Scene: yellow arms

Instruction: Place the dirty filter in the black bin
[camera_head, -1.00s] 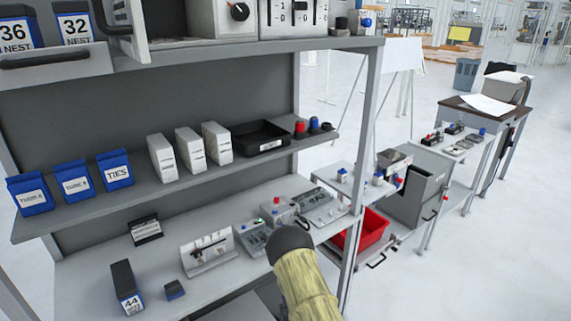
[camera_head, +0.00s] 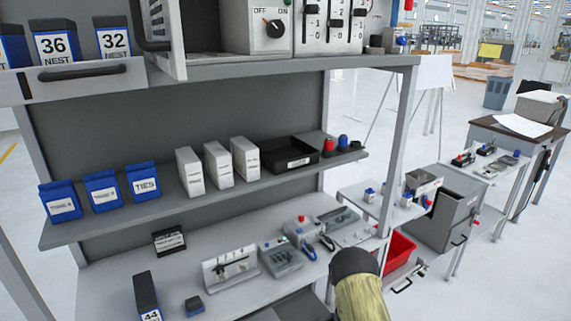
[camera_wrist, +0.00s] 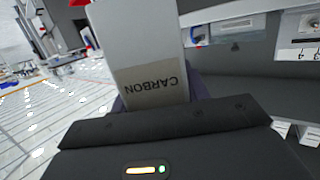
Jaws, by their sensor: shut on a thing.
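My gripper (camera_wrist: 155,92) is shut on a pale grey box-shaped cartridge (camera_wrist: 138,40) with a brown-grey label reading CARBON, upside down in the wrist view. I cannot tell from its surface whether it is the dirty filter. The head view shows the black end of my yellow arm at lower right; the fingers and cartridge are hidden there. A low black open bin (camera_head: 290,156) with a white label sits on the middle shelf, right of the white boxes. My arm is in front of the bench, below and right of that bin.
Several white boxes (camera_head: 218,164) and blue boxes (camera_head: 102,191) stand on the middle shelf (camera_head: 120,217). Red and blue capped items (camera_head: 343,143) are just right of the black bin. A shelf post (camera_head: 398,140) rises near my arm. A red bin (camera_head: 399,250) is low at right.

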